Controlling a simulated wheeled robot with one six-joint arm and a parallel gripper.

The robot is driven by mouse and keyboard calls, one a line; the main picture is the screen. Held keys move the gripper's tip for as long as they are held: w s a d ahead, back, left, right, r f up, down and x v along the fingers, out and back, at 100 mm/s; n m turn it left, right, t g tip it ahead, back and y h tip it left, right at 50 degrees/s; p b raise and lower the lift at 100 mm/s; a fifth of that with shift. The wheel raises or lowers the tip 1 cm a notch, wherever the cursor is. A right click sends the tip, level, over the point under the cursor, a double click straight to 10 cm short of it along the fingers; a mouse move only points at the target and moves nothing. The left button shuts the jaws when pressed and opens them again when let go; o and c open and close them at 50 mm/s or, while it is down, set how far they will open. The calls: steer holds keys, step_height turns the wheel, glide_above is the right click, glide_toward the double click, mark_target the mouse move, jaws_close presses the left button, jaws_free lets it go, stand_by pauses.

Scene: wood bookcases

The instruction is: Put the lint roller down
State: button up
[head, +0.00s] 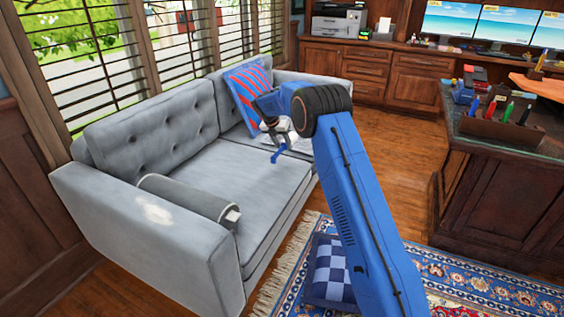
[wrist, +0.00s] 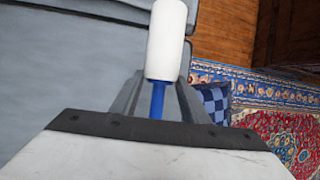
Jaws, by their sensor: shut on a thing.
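In the wrist view the lint roller has a white roll (wrist: 167,42) and a blue handle (wrist: 157,98). My gripper (wrist: 158,92) is shut on the blue handle, and the white roll sticks out past the fingers. In the head view my gripper (head: 271,134) is over the far seat of the grey sofa (head: 238,172), in front of the patterned cushion. A small blue part of the lint roller (head: 280,155) shows below the fingers there. Its white roll is hard to make out in that view.
A red and blue cushion (head: 244,90) leans on the sofa's back. A grey bolster (head: 185,200) lies by the near armrest. A checked blue cushion (head: 328,270) rests on the patterned rug (head: 480,285). A dark wood desk (head: 490,190) stands at right. The sofa's middle seat is bare.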

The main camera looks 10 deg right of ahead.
step_height(320, 180, down, 10)
steer(key=shift+r, duration=0.25)
stand_by(0.4)
steer(key=o, duration=0.9)
steer(key=shift+f, duration=0.1)
